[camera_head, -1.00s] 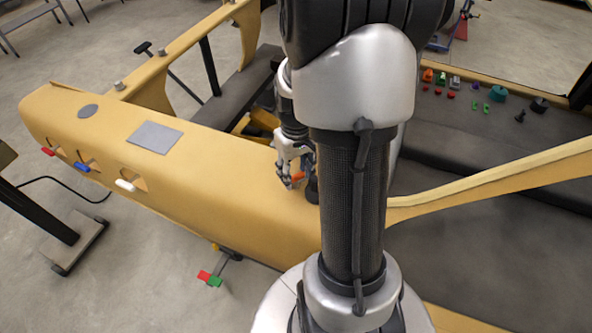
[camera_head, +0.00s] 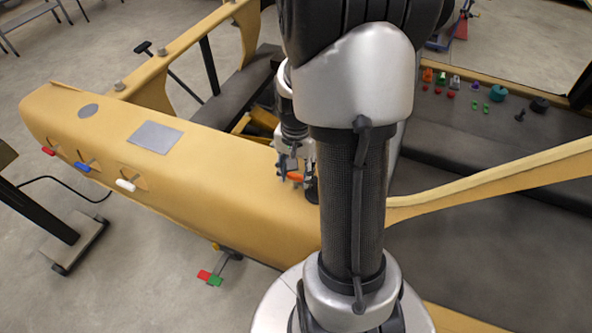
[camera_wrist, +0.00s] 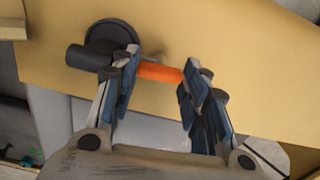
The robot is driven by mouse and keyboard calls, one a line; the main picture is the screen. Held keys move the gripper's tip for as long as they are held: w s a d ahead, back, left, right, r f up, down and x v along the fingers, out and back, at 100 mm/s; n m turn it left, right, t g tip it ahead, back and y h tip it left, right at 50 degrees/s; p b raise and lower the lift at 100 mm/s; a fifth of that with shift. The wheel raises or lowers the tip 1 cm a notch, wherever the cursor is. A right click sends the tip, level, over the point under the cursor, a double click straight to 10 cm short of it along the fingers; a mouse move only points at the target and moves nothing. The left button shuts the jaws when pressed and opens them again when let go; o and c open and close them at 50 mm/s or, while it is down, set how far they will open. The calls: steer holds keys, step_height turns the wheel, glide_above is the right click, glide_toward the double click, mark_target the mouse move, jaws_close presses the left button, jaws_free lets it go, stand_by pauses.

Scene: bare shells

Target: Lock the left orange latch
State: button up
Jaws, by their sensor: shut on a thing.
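The orange latch (camera_head: 295,177) shows as a small orange handle on top of the yellow body shell, just left of my arm. In the wrist view the orange handle (camera_wrist: 160,73) lies crosswise between the two blue-padded fingers. My gripper (camera_wrist: 160,78) is shut on it, with one finger at each end. My gripper (camera_head: 293,168) also shows in the head view, down at the shell beside my arm column. A dark round base with a black cylindrical knob (camera_wrist: 92,57) sits next to the left finger. My arm hides part of the shell to the right of the latch.
The yellow shell (camera_head: 215,170) carries red, blue and white handles (camera_head: 125,185) on its left side. A grey plate (camera_head: 154,137) lies on its top. Small coloured parts (camera_head: 474,92) rest on the dark surface at the upper right. Concrete floor lies open at the left.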

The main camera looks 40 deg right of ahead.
mark_target(295, 175)
steer(key=shift+m, duration=0.6)
steer(key=o, duration=1)
steer(key=shift+o, duration=0.2)
steer(key=shift+w+r, duration=0.1)
steer(key=shift+r, duration=3.9)
